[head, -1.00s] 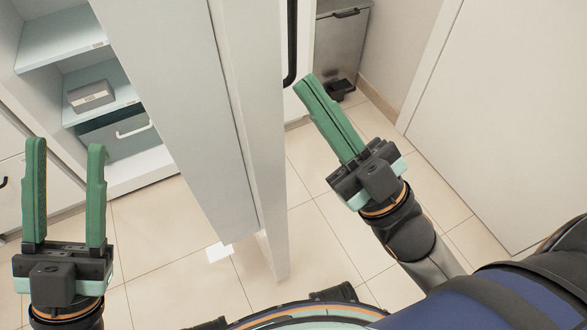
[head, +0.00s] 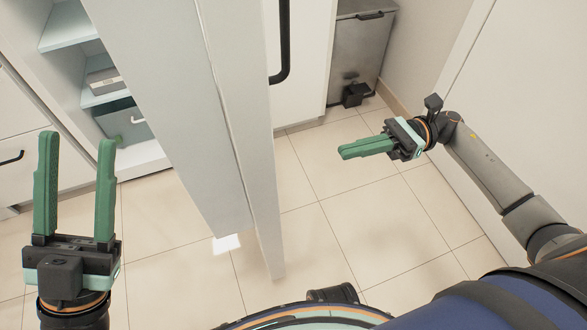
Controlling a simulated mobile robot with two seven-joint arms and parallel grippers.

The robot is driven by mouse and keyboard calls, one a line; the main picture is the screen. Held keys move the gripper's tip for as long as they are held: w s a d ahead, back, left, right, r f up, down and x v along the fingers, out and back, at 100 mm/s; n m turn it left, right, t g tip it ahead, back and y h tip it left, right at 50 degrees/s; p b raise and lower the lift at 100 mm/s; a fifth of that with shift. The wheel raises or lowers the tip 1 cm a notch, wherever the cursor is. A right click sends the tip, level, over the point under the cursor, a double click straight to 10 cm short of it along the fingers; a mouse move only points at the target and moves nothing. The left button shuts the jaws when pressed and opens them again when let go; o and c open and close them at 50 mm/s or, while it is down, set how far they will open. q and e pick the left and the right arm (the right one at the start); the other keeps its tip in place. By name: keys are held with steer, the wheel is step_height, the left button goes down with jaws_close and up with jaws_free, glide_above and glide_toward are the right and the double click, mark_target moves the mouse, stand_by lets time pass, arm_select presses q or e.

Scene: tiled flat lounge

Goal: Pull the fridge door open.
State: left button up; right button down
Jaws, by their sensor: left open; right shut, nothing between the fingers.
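The fridge door (head: 165,100) stands swung open, seen from above nearly edge-on in the middle of the head view. A black bar handle (head: 285,45) shows at its right side near the top. To the left of the door, the open inside of the fridge shows shelves (head: 68,32), partly hidden by the door. My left gripper (head: 77,165) is open and empty at the lower left, on the inner side of the door. My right gripper (head: 345,152) is shut and empty, right of the door and pointing left, apart from the door and handle.
A grey bin (head: 358,55) stands at the back right beside a white cabinet front (head: 300,75). A white panel (head: 500,110) closes off the right side. Tiled floor (head: 350,215) is clear below my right gripper. A grey box (head: 103,80) lies on a shelf inside.

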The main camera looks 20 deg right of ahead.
steer(key=a+n, duration=0.1)
steer(key=a, duration=1)
steer(key=shift+s+a+f+n+h, duration=0.15)
steer(key=shift+a+f+n+h, duration=0.15)
steer(key=shift+f+h, duration=0.1)
